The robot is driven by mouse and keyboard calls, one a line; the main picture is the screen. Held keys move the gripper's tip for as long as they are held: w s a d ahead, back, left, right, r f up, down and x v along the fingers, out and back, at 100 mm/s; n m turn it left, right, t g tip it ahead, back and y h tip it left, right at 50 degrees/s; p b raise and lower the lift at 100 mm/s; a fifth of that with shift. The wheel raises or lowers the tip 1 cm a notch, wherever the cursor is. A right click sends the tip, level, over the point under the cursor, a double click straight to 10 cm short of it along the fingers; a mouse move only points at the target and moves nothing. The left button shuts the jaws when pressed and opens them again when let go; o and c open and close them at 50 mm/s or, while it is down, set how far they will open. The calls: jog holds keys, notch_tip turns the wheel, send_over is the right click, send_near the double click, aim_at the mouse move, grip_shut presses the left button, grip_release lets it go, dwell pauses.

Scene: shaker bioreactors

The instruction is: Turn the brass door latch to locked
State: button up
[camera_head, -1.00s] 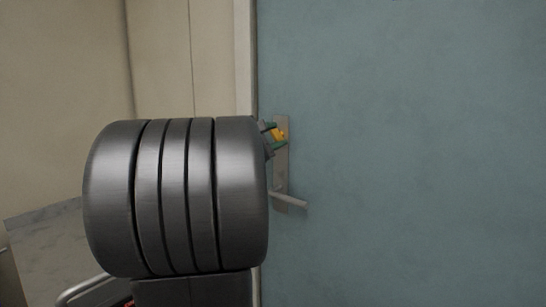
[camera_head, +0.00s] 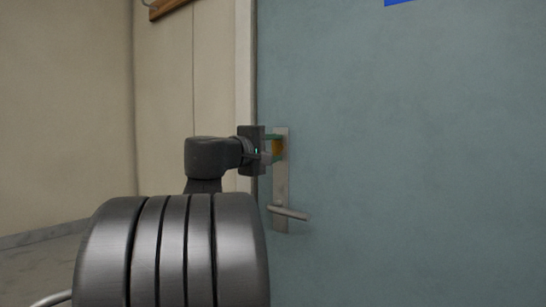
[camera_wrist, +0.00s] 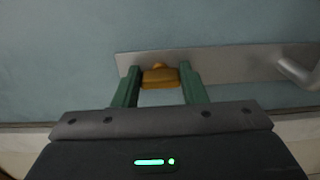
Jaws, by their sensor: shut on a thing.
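The brass door latch (camera_head: 278,147) is a small yellow-brown knob near the top of a metal plate on the blue-grey door. In the wrist view the latch (camera_wrist: 160,77) sits between the two green fingers of my gripper (camera_wrist: 158,86), at the left end of the plate. My gripper (camera_head: 274,148) is shut on the latch, one finger on each side of it. The fingers partly hide the latch in the head view.
The metal plate (camera_head: 281,190) carries a lever handle (camera_head: 290,213) below the latch; it also shows in the wrist view (camera_wrist: 297,72). The blue-grey door (camera_head: 410,170) is flat and clear to the right. A pale frame and beige wall (camera_head: 165,90) stand left.

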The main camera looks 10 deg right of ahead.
dwell(0.3)
jog(key=o, duration=1)
jog(key=p+v, duration=0.1)
jog(key=v, duration=1.2)
jog(key=shift+s+a, duration=0.25)
jog(key=shift+a, duration=0.05)
jog(key=b+x, duration=0.1)
jog(key=x, duration=1.3)
jog(key=shift+s+a, duration=0.1)
